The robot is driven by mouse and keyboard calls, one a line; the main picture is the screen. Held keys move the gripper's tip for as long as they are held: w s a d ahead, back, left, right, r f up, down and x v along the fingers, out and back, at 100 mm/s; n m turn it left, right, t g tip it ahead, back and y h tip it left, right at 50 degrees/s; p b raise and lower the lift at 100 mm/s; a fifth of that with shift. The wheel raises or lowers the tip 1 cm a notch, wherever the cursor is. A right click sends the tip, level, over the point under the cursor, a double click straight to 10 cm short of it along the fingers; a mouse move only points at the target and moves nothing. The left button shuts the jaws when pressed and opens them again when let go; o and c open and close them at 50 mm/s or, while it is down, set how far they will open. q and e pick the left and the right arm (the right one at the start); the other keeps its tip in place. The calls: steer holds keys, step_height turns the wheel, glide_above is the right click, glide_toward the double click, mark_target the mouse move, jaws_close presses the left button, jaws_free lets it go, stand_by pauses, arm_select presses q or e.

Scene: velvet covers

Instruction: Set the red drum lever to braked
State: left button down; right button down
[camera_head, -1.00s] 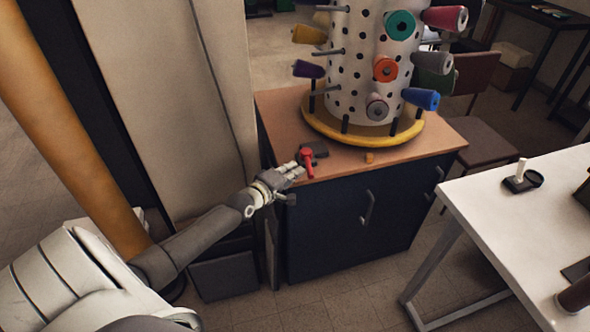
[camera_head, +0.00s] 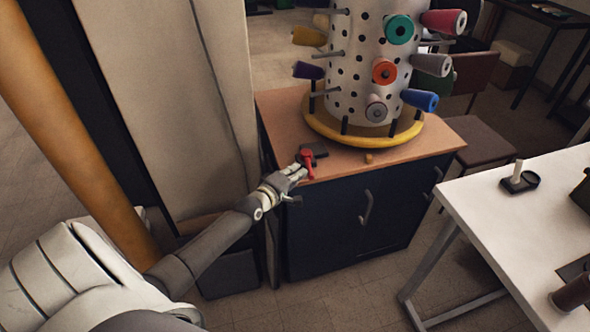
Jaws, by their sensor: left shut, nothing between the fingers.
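The red lever (camera_head: 308,163) sits on a dark base (camera_head: 320,153) at the front left of the wooden cabinet top. Above it stands the white spotted drum (camera_head: 352,75) with coloured thread spools on pegs, on a yellow-rimmed round base (camera_head: 365,140). My left gripper (camera_head: 300,172) is shut, its fingertips right at the left side of the red lever. I cannot tell for sure whether they touch it. No marking of the lever's positions is readable. My right gripper is not in view.
The dark blue cabinet (camera_head: 340,225) has handles on its front. A white table (camera_head: 520,230) is at the right.

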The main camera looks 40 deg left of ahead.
mark_target(312, 174)
arm_select(q)
steer(key=shift+w+d+r+n+y+p, duration=0.15)
steer(key=shift+d+n+y+p, duration=0.4)
steer(key=shift+p, duration=0.7)
steer(key=shift+w+d+r+n+y+p, duration=0.15)
steer(key=shift+d+n+y+p, duration=0.35)
steer(key=shift+p, duration=0.75)
steer(key=n+y+p, duration=0.1)
steer(key=w+d+n+g+y+p, duration=0.1)
steer(key=y, duration=0.1)
steer(key=shift+d+f, duration=0.15)
steer(key=shift+f, duration=0.05)
steer(key=shift+w+d+f, duration=0.15)
steer(key=shift+w+d, duration=0.2)
steer(key=shift+w+d+b, duration=0.5)
steer(key=shift+w+d, duration=0.2)
steer(key=shift+w, duration=0.3)
